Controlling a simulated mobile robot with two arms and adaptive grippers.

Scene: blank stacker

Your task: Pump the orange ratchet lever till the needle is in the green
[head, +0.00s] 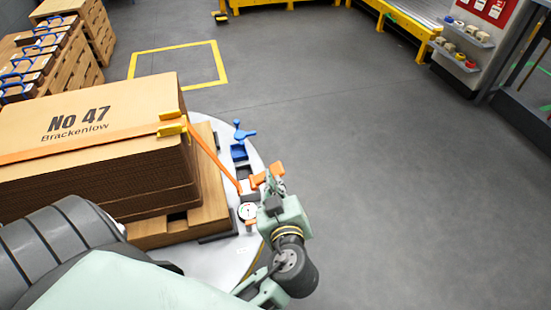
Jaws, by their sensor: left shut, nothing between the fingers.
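The orange ratchet lever (257,182) stands at the right edge of a round pale platform, at the end of an orange strap (215,155). A small round white gauge (248,211) sits just below the ratchet; its needle and green zone are too small to read. My left gripper (274,187) is shut and empty, right at the lever's right side; I cannot tell whether it touches. It hides part of the lever and ratchet. My right gripper is not in view.
The strap crosses a stack of brown cardboard blanks (90,165) with yellow corner guards (172,126), on a wooden pallet (150,235). A blue handle fitting (241,133) stands behind the lever. The grey floor (400,190) to the right is clear. Shelves and yellow-framed conveyors stand farther back.

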